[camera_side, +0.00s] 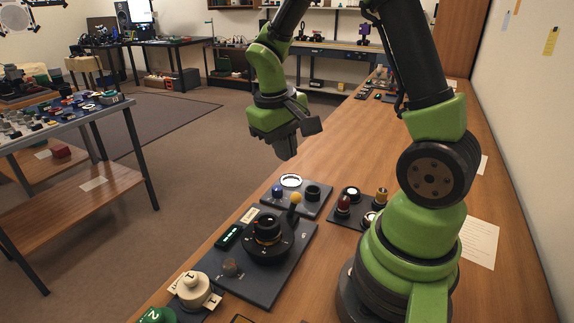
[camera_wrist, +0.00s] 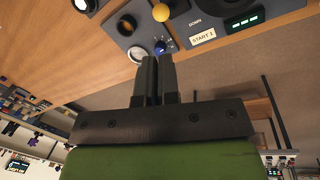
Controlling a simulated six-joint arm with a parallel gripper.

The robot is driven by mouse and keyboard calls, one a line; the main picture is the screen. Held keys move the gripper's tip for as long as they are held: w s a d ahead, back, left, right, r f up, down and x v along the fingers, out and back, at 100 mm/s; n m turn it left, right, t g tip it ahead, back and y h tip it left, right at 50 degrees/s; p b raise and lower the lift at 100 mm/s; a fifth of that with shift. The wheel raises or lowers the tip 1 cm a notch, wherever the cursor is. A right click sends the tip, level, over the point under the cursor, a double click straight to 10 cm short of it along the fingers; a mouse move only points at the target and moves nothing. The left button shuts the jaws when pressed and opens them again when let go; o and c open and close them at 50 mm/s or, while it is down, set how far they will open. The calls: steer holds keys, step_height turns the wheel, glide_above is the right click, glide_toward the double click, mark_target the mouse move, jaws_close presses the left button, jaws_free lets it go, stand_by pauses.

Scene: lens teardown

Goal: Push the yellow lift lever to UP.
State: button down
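The yellow lift lever (camera_side: 296,198) shows in the side view as a yellow ball on a short dark stem, at the back edge of the black round unit (camera_side: 268,240). Its yellow ball also shows at the top edge of the wrist view (camera_wrist: 161,12). The word DOWN (camera_wrist: 195,21) is printed on the plate to the right of the ball there. I cannot tell the lever's exact position. My gripper (camera_side: 287,152) hangs above and behind the lever, apart from it. In the wrist view its two fingers (camera_wrist: 158,58) are together, with nothing visible between them.
A panel with a white ring (camera_side: 291,181) and blue knob (camera_side: 277,191) lies behind the lever. A small panel with a red-brown knob (camera_side: 343,206) stands to the right. A lit green display (camera_side: 229,236) and a cream knob (camera_side: 194,290) are nearer.

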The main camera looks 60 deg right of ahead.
steer(key=w+m+g, duration=0.2)
steer(key=w+m, duration=0.2)
steer(key=m, duration=0.1)
steer(key=m+g+h, duration=0.1)
steer(key=m+g, duration=0.1)
steer(key=m, duration=0.9)
glide_toward(293, 204)
steer(key=w+d+f, duration=0.2)
steer(key=d+f, duration=0.1)
steer(key=d, duration=0.1)
steer(key=s, duration=0.1)
steer(key=s+a+f, duration=0.1)
steer(key=shift+s+f, duration=0.15)
steer(key=shift+s, duration=0.25)
steer(key=shift+s+f, duration=0.25)
steer(key=shift+s, duration=0.2)
steer(key=shift+a, duration=0.1)
steer(key=shift+s+t, duration=0.1)
steer(key=shift+t, duration=0.2)
